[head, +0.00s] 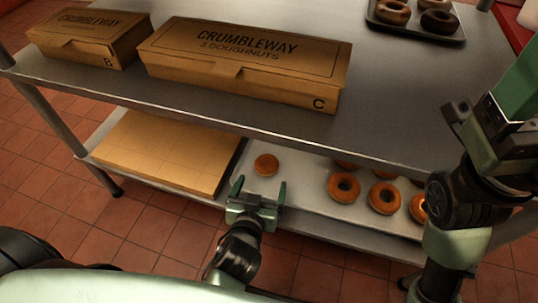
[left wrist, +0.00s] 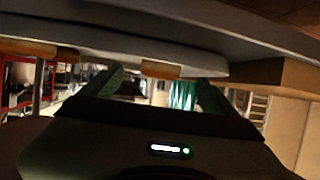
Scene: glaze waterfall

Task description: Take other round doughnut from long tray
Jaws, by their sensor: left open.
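A round doughnut (head: 266,165) without a visible hole sits alone toward the left end of the long tray (head: 300,190) on the lower shelf. My left gripper (head: 260,187) is open and empty at the tray's front, just short of this doughnut, its fingers pointing toward it. In the left wrist view, which looks upside down, the doughnut (left wrist: 161,70) shows between the two fingers, apart from them. Several ring doughnuts (head: 343,187) lie on the tray's right part. My right arm stands at the right edge; its gripper (head: 478,118) is partly cut off and its opening is unclear.
The upper table top (head: 400,110) overhangs the lower shelf. On it are a Crumbleway box C (head: 240,70), a smaller box B (head: 88,40) and a dark tray (head: 418,32) with doughnuts. A flat tan board or box (head: 160,150) lies left of the long tray.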

